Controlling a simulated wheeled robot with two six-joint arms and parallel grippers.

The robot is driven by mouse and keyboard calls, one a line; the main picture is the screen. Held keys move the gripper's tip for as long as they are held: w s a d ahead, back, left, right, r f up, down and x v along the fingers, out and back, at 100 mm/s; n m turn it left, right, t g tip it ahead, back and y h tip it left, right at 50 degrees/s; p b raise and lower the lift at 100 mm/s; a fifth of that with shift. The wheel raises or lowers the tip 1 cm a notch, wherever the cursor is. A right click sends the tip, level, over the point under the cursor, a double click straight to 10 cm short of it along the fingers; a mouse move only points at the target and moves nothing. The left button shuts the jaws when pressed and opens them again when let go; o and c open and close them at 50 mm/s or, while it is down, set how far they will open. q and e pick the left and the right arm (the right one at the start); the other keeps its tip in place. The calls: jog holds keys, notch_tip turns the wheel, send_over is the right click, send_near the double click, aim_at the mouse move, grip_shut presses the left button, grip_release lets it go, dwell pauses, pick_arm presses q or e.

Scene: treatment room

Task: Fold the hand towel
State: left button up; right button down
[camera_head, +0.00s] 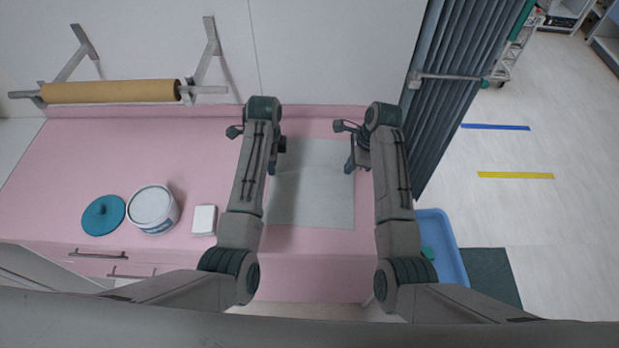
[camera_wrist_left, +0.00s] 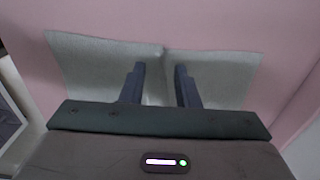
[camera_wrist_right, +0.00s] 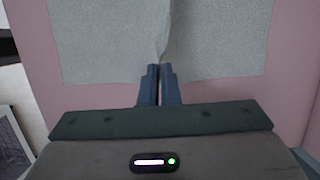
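The pale grey-green hand towel (camera_head: 312,200) lies spread on the pink counter, with a faint crease across it. My left gripper (camera_head: 272,168) is at the towel's left edge in the head view. In the left wrist view its fingers (camera_wrist_left: 160,72) are apart over the towel (camera_wrist_left: 95,65), with nothing clearly held between them. My right gripper (camera_head: 349,167) is at the towel's right edge. In the right wrist view its fingers (camera_wrist_right: 160,70) are close together on the towel (camera_wrist_right: 215,40), and a ridge in the cloth runs to their tips.
A white tub (camera_head: 152,207), a teal lid (camera_head: 103,215) and a small white box (camera_head: 204,219) stand on the counter (camera_head: 100,160) at left. A brown paper roll (camera_head: 110,91) hangs on the wall. A grey curtain (camera_head: 440,90) and a blue bin (camera_head: 447,245) are at right.

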pick_arm(q)
jog(key=o, duration=0.6)
jog(key=shift+o, duration=0.5)
jog(key=o, duration=0.6)
pick_arm(e)
jog(key=shift+r+p, duration=0.8)
jog(key=shift+f, duration=0.15)
pick_arm(q)
jog(key=shift+r, duration=2.75)
